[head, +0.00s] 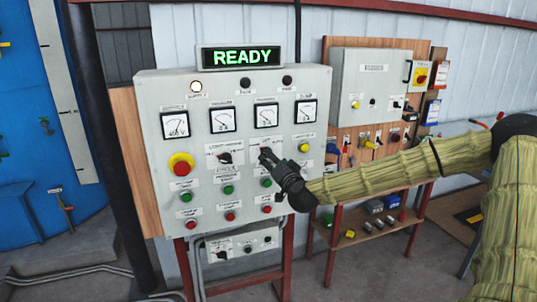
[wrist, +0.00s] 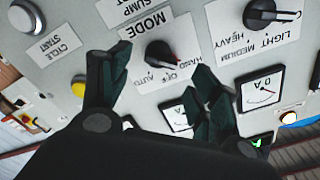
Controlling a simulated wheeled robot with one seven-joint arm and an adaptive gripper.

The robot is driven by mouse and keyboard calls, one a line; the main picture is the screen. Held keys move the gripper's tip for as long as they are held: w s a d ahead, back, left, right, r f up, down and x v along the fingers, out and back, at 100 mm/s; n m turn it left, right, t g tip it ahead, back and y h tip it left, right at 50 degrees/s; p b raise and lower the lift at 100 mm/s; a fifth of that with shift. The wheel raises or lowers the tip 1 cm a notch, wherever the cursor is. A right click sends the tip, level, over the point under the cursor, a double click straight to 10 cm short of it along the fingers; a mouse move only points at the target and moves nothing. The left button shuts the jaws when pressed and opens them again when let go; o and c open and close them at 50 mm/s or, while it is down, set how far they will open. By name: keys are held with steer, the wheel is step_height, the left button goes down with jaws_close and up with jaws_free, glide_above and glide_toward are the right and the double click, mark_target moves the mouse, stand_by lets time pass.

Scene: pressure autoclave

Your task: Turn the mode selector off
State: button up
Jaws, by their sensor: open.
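The mode selector is a dark rotary knob (wrist: 160,53) on the light grey panel, under a MODE label, with HAND, OFF and AUTO lettering beside it. Its red pointer mark leans toward the lower right in the wrist view; I cannot tell which position that is. My gripper (wrist: 156,64) is open, with one dark finger on each side of the knob and visible gaps between. In the head view my gripper (head: 268,158) is at the panel's middle right and largely hides the selector.
The control panel (head: 150,100) carries gauges, buttons and a red emergency stop (head: 181,164). The LIGHT/MEDIUM/HEAVY knob (wrist: 259,13) sits beside the mode selector. A READY display (head: 241,57) is lit on top. A second panel (head: 372,75) and a bench stand to the right.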

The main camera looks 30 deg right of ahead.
steer(key=shift+p+x, duration=0.95)
steer(key=shift+x, duration=1.95)
steer(key=c, duration=1)
steer(key=shift+c, duration=0.2)
